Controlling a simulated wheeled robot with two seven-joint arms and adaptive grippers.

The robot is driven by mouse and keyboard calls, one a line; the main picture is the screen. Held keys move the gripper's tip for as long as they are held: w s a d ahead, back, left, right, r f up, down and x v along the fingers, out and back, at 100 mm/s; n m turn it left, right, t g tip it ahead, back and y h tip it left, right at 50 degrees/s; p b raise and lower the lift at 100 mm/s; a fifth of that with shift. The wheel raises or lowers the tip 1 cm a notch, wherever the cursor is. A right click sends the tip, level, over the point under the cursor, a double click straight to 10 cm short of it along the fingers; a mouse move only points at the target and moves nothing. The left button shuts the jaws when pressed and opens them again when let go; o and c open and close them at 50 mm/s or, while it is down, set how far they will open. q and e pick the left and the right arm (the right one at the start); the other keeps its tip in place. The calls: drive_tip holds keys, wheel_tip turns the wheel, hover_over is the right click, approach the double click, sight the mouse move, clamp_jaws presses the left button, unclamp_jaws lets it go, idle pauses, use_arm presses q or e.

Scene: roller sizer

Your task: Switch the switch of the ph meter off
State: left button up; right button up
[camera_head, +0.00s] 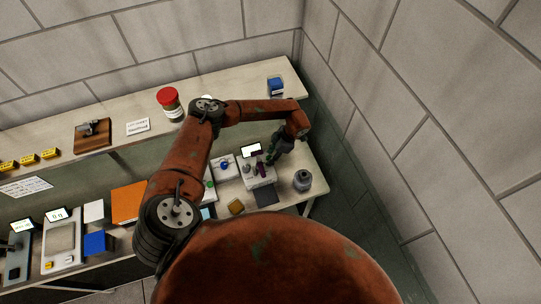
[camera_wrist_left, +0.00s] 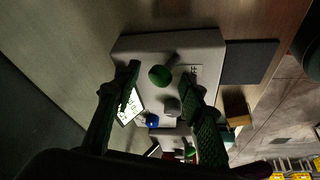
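The device under my left gripper, which I take to be the pH meter, has a pale box body (camera_head: 258,181) and a small lit screen (camera_head: 251,149). In the left wrist view its body (camera_wrist_left: 190,42) fills the upper middle, with its lit screen (camera_wrist_left: 131,107) partly behind a finger. A lever with a green ball tip (camera_wrist_left: 159,75) and a grey knob (camera_wrist_left: 172,106) stand on it. My left gripper (camera_head: 274,157) is over the device; in the wrist view its fingers (camera_wrist_left: 159,70) are apart on either side of the lever, with nothing gripped. I cannot tell whether they touch it. My right gripper is not visible.
A similar pale device with a blue ball (camera_head: 225,166) stands to the left. A dark pad (camera_head: 265,196) lies in front, and a grey bottle (camera_head: 302,181) stands to the right near the table's end. A red-lidded jar (camera_head: 170,104) is on the rear shelf.

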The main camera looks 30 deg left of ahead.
use_arm(q)
drive_tip(key=shift+s+a+f, duration=0.1)
drive_tip(key=shift+f, duration=0.4)
clamp_jaws()
